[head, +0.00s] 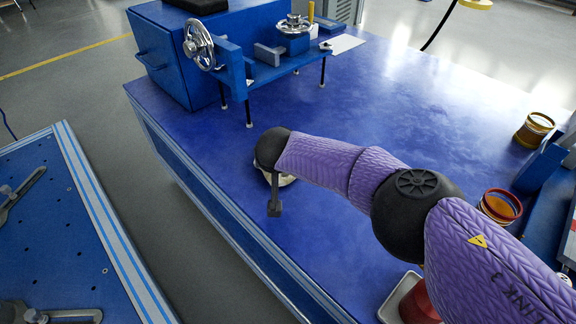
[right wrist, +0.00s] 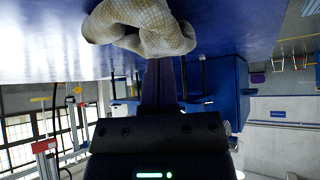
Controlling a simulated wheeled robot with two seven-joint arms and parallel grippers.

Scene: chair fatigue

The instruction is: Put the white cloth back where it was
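The white cloth (right wrist: 140,28) is a bunched, textured off-white lump at the top of the right wrist view, at the end of my right gripper (right wrist: 160,62). The gripper looks shut on it, though the cloth hides the fingertips. In the head view only a pale edge of the cloth (head: 287,180) shows under my right wrist, over the blue tabletop (head: 330,215). I cannot tell whether the cloth touches the table. My left gripper is in neither view.
A blue cabinet and fixture with metal handwheels (head: 198,46) stand at the table's far left. Yellow and red round containers (head: 533,130) are at the right. A tray with a red object (head: 420,303) is at the front. A perforated blue bench (head: 50,230) lies left across an aisle. The middle table is clear.

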